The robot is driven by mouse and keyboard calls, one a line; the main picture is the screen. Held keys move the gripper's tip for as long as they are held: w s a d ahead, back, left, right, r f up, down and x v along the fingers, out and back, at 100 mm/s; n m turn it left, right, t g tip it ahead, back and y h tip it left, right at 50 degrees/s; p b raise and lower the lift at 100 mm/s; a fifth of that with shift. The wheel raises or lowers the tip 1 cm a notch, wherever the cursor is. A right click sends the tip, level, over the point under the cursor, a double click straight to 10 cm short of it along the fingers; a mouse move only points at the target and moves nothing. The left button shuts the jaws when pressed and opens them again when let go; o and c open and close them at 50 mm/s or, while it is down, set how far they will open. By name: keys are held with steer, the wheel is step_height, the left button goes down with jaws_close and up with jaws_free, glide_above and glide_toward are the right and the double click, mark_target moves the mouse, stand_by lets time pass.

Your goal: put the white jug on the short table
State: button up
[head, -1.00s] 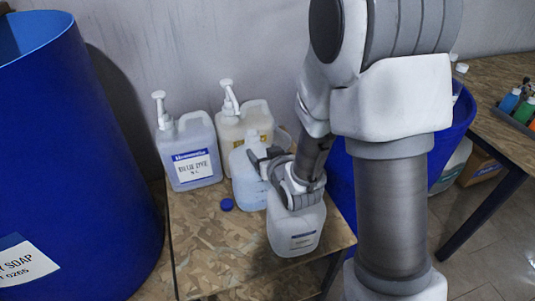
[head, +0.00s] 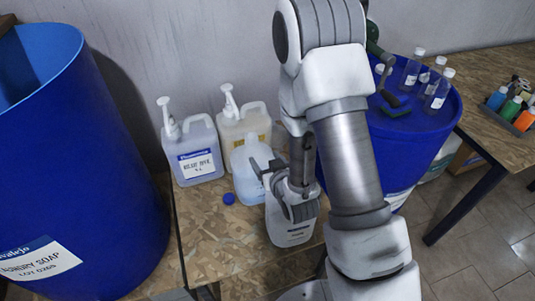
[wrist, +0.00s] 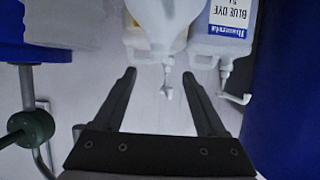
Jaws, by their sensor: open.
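A white jug (head: 290,228) with a small label stands upright at the front right of the short chipboard table (head: 215,255). My gripper (head: 264,172) is at the level of its top, which the gripper and wrist partly hide. My gripper's two fingers also show in the wrist view (wrist: 160,85), spread apart with nothing held between them. A second pale, unlabelled jug (head: 246,180) stands just behind, close to the fingertips. In the wrist view, which is upside down, a pale jug (wrist: 165,12) lies beyond the fingers.
A blue-dye pump jug (head: 197,155) and a cream pump jug (head: 240,128) stand at the back. A blue cap (head: 229,198) lies on the table. A large blue drum (head: 80,170) is at left; another drum (head: 440,130) with bottles on top is at right. The table's front left is bare.

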steer(key=s+d+r+m+g+h, duration=0.1)
steer(key=d+r+g, duration=0.15)
steer(key=r, duration=0.45)
steer(key=s+d+r+g+h, duration=0.1)
steer(key=s+d+r+h, duration=0.15)
steer(key=r, duration=0.55)
steer(key=s+d+r+g, duration=0.1)
steer(key=s+r, duration=0.2)
steer(key=s, duration=0.3)
steer(key=s+d+r+m+g, duration=0.1)
steer(key=s+d+r, duration=0.1)
steer(key=s, duration=0.5)
steer(key=s+d+r+g, duration=0.1)
steer(key=s+r+g, duration=0.1)
steer(key=s+r, duration=0.2)
steer(key=shift+s+d+r+m, duration=0.15)
steer(key=shift+s+r+m, duration=0.25)
steer(key=shift+s, duration=0.75)
